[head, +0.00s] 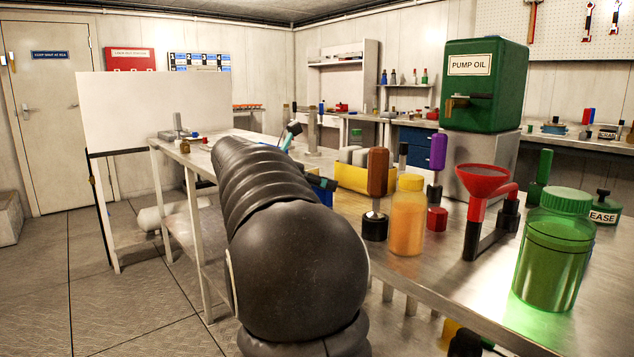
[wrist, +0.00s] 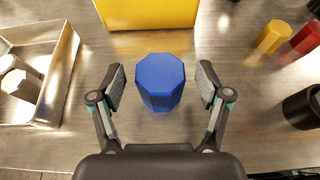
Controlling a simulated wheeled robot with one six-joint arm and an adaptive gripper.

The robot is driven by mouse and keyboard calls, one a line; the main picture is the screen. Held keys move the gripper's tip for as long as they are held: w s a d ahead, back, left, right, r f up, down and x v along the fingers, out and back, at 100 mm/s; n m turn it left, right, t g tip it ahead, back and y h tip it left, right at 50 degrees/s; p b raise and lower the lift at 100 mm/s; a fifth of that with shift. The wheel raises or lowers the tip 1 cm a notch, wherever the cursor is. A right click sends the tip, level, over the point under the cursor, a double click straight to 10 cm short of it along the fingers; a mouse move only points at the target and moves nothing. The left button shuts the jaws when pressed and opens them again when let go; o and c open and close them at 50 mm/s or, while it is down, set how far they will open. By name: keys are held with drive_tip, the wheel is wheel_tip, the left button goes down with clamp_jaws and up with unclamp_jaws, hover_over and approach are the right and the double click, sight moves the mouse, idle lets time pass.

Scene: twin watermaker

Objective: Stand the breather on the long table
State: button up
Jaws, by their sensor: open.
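A blue eight-sided block (wrist: 160,80), perhaps the breather, stands on the bare metal top of the long table (wrist: 228,128) in the wrist view. I cannot confirm from its look that it is the breather. My gripper (wrist: 160,84) is open, with one finger on each side of the block and a visible gap on both sides. In the head view the long table (head: 455,285) runs from the right foreground to the back. There, my dark arm covers much of the area around my gripper, and the block cannot be made out clearly.
A yellow bin (wrist: 148,14) stands just beyond the block. A metal tray (wrist: 62,75) with pale parts lies left. Yellow (wrist: 271,37) and red (wrist: 305,38) pieces and a black cylinder (wrist: 302,107) stand right. An orange jar (head: 407,218) and red funnel (head: 482,182) stand nearer.

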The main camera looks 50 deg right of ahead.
drive_tip(key=v, duration=1.2)
drive_tip(key=shift+r+p, duration=0.2)
drive_tip(key=shift+p, duration=0.15)
drive_tip(key=s+a+f+m+t+y, duration=0.3)
drive_tip(key=s+a+f+m+y, duration=0.3)
drive_tip(key=a+f, duration=0.7)
drive_tip(key=s+a+f+m+t+y, duration=0.4)
drive_tip(key=s+a+f+m+y, duration=0.3)
drive_tip(key=s+a+f+m, duration=0.3)
drive_tip(key=s+a+f, duration=0.3)
drive_tip(key=s+a, duration=0.1)
drive_tip(key=a, duration=0.2)
drive_tip(key=shift+s+a+f+m+y, duration=0.2)
drive_tip(key=shift+a+m+y, duration=0.1)
drive_tip(key=shift+a+m, duration=0.1)
